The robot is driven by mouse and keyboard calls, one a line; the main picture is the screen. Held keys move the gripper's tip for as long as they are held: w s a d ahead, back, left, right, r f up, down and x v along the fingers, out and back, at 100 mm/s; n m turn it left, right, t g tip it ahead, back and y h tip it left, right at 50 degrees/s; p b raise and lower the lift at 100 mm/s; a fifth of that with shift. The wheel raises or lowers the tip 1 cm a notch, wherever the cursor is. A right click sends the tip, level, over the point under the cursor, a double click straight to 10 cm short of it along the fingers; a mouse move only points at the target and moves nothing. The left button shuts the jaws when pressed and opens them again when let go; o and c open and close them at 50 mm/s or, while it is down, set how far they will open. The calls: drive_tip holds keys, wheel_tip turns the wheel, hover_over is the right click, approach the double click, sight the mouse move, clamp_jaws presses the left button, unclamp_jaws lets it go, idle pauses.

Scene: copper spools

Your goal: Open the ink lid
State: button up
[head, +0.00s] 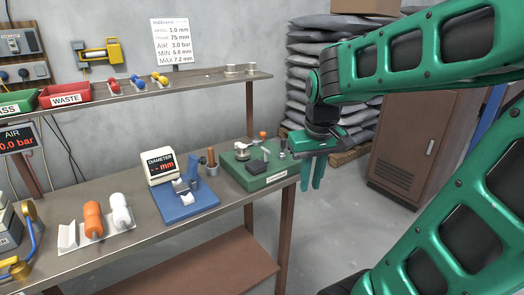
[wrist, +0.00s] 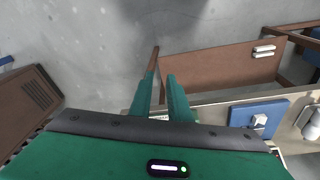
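The green marking unit (head: 268,182) sits at the right end of the workbench. It carries a black block (head: 259,167) that may be the ink lid, a round silver-topped part (head: 241,150) and small posts; no ink label is readable. I cannot tell for sure which part is the lid. My gripper (head: 312,186) hangs just right of the bench end, fingers pointing down, apart from the unit. Its two green fingers show a gap between them, also in the wrist view (wrist: 160,78), with nothing held. The unit is mostly hidden behind my gripper in the wrist view.
A blue diameter gauge (head: 188,200) stands left of the unit, with orange and white spools (head: 93,220) further left. A shelf (head: 160,90) runs above the bench. A brown cabinet (head: 412,140) and stacked sacks (head: 310,75) stand behind. Floor right of the bench is clear.

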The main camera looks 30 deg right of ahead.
sight(263, 149)
drive_tip(key=w+r+n+t+h, duration=0.1)
drive_tip(key=w+r+n+t, duration=0.15)
drive_tip(key=w, duration=0.85)
drive_tip(key=w+r+n+t, duration=0.15)
drive_tip(key=w+r, duration=0.25)
drive_tip(key=w, duration=0.6)
drive_tip(key=shift+n+g, duration=0.3)
drive_tip(key=shift+g, duration=0.2)
drive_tip(key=x, duration=1)
drive_tip(key=shift+w+d+f, duration=0.1)
drive_tip(key=shift+w+f, duration=0.1)
